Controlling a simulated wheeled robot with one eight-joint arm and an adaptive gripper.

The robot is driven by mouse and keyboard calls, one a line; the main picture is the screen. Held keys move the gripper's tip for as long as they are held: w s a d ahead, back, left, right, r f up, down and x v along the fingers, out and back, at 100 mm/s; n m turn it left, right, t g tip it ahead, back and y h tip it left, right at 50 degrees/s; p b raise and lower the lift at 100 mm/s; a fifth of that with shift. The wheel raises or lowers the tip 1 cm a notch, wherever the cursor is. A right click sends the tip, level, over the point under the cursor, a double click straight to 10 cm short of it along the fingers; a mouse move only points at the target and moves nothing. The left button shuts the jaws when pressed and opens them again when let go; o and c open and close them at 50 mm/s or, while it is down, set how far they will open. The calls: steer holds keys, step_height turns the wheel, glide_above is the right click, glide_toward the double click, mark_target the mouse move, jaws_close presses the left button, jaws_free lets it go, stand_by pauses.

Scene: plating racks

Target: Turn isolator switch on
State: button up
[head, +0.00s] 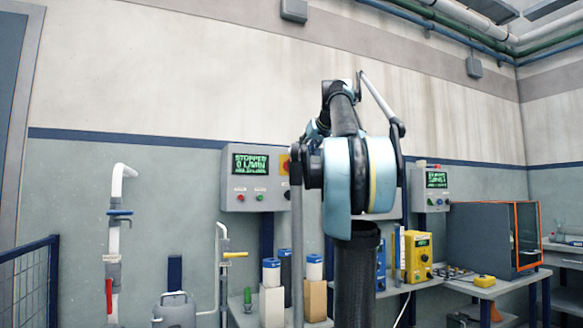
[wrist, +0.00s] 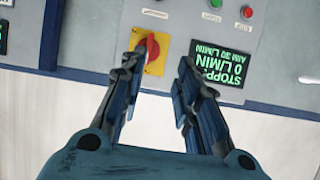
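The isolator switch (wrist: 152,48) is a red rotary knob on a yellow plate, on a light grey control box (wrist: 225,40). My gripper (wrist: 160,68) is open, with its two blue-black fingers apart and nothing between them. In the wrist view the left finger overlaps the left edge of the yellow plate, and the knob shows between the fingertips; contact cannot be told. In the head view the switch (head: 284,164) is partly hidden by my arm, and my gripper is hidden behind the arm.
The box's green display (head: 250,164) reads STOPPED, 0 L/MIN, with small coloured buttons below. A second control box (head: 430,190) hangs to the right. Pipes with a red-handled valve (head: 109,295) stand left. A bench holds bottles and a yellow unit (head: 418,257).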

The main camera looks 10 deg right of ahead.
step_height(320, 180, up, 3)
steer(key=w+d, duration=0.1)
glide_toward(291, 163)
steer(key=shift+t, duration=0.3)
steer(key=x, duration=0.9)
steer(key=shift+s+f, duration=0.15)
steer(key=shift+f, duration=0.1)
jaws_close()
